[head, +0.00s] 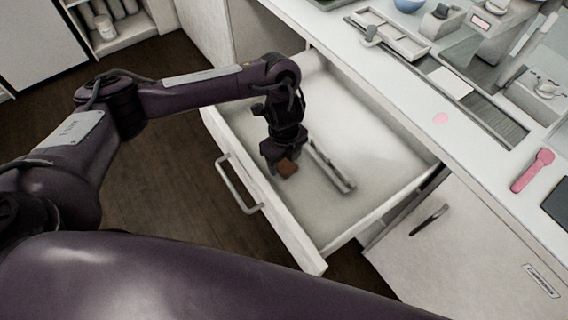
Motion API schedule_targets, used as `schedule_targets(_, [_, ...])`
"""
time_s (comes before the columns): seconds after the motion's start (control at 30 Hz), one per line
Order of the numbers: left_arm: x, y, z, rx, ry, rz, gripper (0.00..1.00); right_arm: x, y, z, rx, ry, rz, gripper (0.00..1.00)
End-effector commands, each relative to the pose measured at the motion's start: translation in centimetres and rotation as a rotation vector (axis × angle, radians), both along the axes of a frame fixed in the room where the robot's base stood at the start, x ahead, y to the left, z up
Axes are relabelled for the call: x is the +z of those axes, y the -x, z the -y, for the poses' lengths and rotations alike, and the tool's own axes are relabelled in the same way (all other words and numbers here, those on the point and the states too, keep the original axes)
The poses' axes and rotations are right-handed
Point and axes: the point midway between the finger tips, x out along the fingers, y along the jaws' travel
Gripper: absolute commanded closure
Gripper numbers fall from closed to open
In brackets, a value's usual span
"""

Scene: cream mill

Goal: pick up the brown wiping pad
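The brown wiping pad (288,168) is a small block inside the open drawer (392,166), near the drawer's front wall. My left gripper (284,160) points down into the drawer right at the pad, and its fingers cover part of it. I cannot tell whether the fingers are closed on the pad or only around it, or whether the pad touches the drawer floor. My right gripper is not in view.
A long grey metal bar (330,166) lies in the drawer just right of my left gripper. The drawer has a metal handle (238,184). The counter above holds a pink scoop-like tool (533,170), a pink round spot (440,118) and a blue bowl (409,4).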

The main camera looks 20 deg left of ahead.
Motion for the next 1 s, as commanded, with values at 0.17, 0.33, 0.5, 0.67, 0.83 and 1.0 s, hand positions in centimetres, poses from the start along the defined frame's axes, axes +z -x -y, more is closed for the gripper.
schedule_targets(0.17, [0.0, 0.0, 0.0, 0.0, 0.0, 0.0, 0.67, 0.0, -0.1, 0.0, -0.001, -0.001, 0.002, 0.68])
schedule_targets(0.33, [0.0, 0.0, 0.0, 0.0, 0.0, 0.0, 0.77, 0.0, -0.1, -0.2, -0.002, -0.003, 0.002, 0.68])
schedule_targets(0.5, [0.2, 0.0, 0.0, 0.0, 0.001, 0.001, 0.77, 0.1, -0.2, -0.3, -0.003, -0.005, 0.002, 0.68])
schedule_targets(0.67, [1.3, -0.1, 0.0, -0.001, 0.002, 0.003, 0.77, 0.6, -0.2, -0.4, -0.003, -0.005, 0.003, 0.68])
schedule_targets(0.83, [4.8, -0.2, 0.0, -0.003, 0.0, 0.007, 0.77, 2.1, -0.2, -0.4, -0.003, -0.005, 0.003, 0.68])
schedule_targets(1.0, [10.2, -0.2, -0.1, -0.003, -0.002, 0.01, 0.77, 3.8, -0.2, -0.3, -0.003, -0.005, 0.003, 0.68])
